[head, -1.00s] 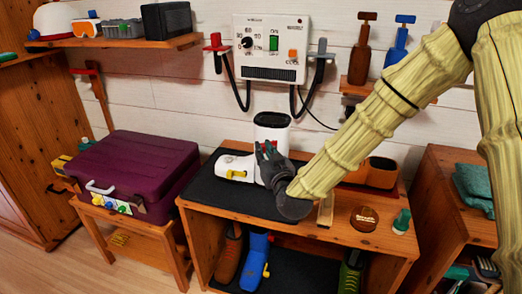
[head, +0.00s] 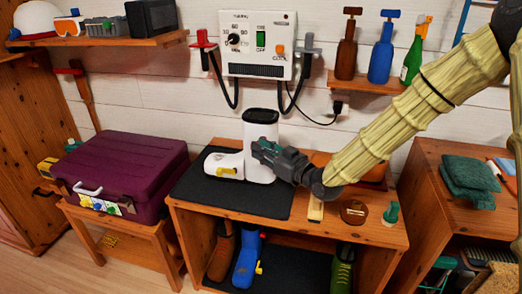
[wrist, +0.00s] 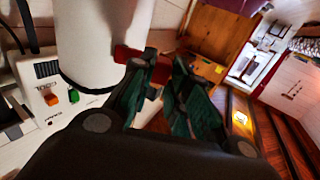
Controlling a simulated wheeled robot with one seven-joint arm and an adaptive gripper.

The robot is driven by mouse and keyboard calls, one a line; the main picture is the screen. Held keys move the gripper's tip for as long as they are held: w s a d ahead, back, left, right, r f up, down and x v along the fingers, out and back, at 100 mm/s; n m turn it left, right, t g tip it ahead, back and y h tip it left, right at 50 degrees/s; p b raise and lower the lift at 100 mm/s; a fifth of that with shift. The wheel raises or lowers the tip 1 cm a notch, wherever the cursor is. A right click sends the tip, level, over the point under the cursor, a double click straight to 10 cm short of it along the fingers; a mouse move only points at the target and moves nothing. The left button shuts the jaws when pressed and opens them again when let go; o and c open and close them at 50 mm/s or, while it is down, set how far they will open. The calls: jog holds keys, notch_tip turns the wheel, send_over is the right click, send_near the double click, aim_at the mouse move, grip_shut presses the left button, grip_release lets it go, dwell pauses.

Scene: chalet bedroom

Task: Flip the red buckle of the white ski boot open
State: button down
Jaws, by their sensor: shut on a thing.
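The white ski boot (head: 259,132) stands upright on a dark mat on the wooden bench, its toe to the left. A yellow buckle (head: 227,171) is on its lower part. My gripper (head: 262,150) is at the right front of the boot's shaft, its fingers pointing left. In the wrist view the boot's shaft (wrist: 98,40) is at upper left. The red buckle (wrist: 128,54) sticks out from the shaft to the right, and my gripper (wrist: 164,66) is shut on it near the fingertips. In the head view my gripper hides the buckle.
A control box (head: 259,45) with hanging cables is on the wall behind the boot. A purple case (head: 130,170) stands on a stool at left. A wooden block (head: 316,208), a round brown tin (head: 354,211) and a green-capped bottle (head: 391,213) stand on the bench's right side.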

dwell(0.4)
jog(key=c, duration=1.4)
grip_release()
jog(key=shift+o, duration=0.2)
jog(key=v, duration=1.2)
jog(key=shift+d, duration=0.15)
